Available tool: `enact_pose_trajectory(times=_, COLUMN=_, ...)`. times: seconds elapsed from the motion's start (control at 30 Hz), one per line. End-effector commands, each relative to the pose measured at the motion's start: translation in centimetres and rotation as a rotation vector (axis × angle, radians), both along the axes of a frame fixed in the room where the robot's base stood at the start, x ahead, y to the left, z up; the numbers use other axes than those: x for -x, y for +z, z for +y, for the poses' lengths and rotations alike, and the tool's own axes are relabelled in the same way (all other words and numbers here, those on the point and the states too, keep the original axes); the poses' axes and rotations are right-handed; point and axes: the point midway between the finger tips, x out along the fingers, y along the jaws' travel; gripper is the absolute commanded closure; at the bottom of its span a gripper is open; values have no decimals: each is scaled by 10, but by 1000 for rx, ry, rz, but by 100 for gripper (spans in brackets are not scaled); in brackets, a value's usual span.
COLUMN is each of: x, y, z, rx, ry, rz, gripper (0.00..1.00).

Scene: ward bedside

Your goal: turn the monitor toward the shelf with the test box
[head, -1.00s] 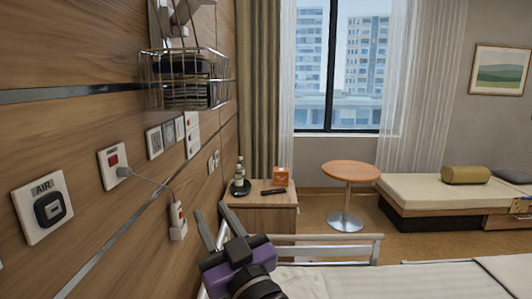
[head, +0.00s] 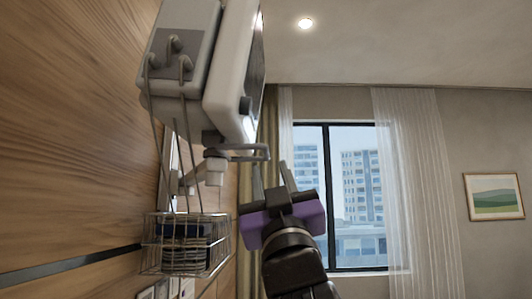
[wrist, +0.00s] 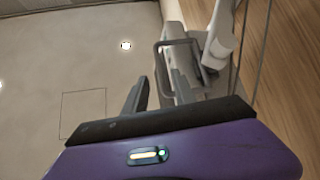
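The monitor (head: 235,75) is a white unit with a grey back box, high on the left wall. Its dark screen faces right and shows only edge-on. A grey loop handle (head: 250,153) sticks out below it, above a wall arm. My gripper (head: 272,170), with a purple body, is open just right of and slightly below the handle in the head view. In the wrist view, the gripper (wrist: 160,85) has its fingers apart and the handle (wrist: 163,66) appears just beyond them. I cannot tell whether they touch. No test box or shelf shows now.
A wire basket (head: 186,245) hangs on the wall below the monitor, with cables (head: 172,130) running down to it. Wood panelling (head: 70,130) is close on the left. The window (head: 355,200) and curtains are behind; the space to the right is free.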

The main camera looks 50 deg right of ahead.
Motion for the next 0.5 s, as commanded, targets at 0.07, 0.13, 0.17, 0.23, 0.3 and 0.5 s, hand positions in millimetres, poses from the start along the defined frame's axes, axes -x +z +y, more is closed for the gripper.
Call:
enact_pose_trajectory(times=0.07, x=-4, y=9, z=-5, rx=1, ry=-4, rz=-1, gripper=68)
enact_pose_trajectory(times=0.13, x=-9, y=16, z=-10, rx=0, ry=-5, rz=1, gripper=68)
enact_pose_trajectory(times=0.17, x=-12, y=20, z=-12, rx=1, ry=-5, rz=0, gripper=68)
enact_pose_trajectory(times=0.23, x=-18, y=28, z=-17, rx=2, ry=-4, rz=1, gripper=68)
enact_pose_trajectory(times=0.3, x=-24, y=35, z=-22, rx=1, ry=-3, rz=1, gripper=68)
enact_pose_trajectory(times=0.5, x=-37, y=49, z=-33, rx=0, ry=-2, rz=2, gripper=68)
